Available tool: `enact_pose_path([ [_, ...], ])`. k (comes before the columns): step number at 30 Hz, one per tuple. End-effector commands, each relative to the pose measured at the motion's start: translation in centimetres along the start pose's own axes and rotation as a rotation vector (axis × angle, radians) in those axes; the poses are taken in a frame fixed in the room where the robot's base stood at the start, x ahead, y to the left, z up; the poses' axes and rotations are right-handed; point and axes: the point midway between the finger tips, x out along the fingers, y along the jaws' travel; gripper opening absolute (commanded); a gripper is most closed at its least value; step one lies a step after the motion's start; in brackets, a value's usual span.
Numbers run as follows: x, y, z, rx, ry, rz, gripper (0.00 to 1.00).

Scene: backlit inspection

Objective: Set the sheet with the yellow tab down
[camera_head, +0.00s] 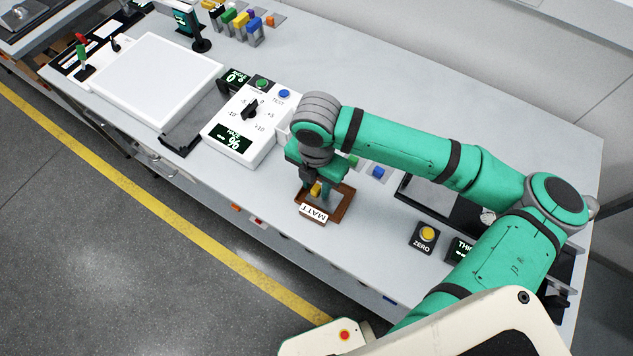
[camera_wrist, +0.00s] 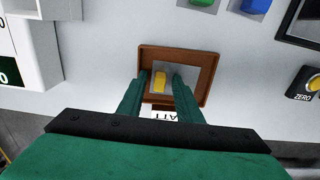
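The yellow tab (camera_head: 316,189) stands over the brown tray (camera_head: 345,208) labelled MATT; in the wrist view the tab (camera_wrist: 160,81) shows between my fingertips. A grey surface inside the tray (camera_wrist: 205,91) surrounds the tab; I cannot tell whether it is the sheet or the tray's floor. My gripper (camera_head: 314,184) points down over the tray. In the wrist view my gripper (camera_wrist: 160,77) has its two green fingers apart, one on each side of the tab, with a visible gap on both sides. My arm hides part of the tray in the head view.
A white HAZE meter (camera_head: 242,130) with a dial stands left of the tray. A yellow ZERO button (camera_head: 427,234) is to the right. Blue and green tabs (camera_head: 378,172) lie behind the tray. Several coloured tabs stand at the back. A white panel (camera_head: 155,80) lies far left.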

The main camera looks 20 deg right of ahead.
Motion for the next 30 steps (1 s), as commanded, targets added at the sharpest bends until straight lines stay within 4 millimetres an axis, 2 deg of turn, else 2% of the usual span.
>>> enact_pose_path([
  [7, -0.1, 0.0, 0.0, 0.0, -0.001, 0.0, 0.32],
  [11, -0.9, 0.0, 0.1, 0.0, -0.001, 0.0, 0.32],
  [14, -2.4, 0.0, 0.1, 0.0, -0.003, 0.0, 0.32],
  [24, -9.1, 0.1, 0.1, 0.0, -0.003, 0.001, 0.32],
  [30, -11.6, 0.0, 0.1, 0.0, -0.002, 0.0, 0.32],
])
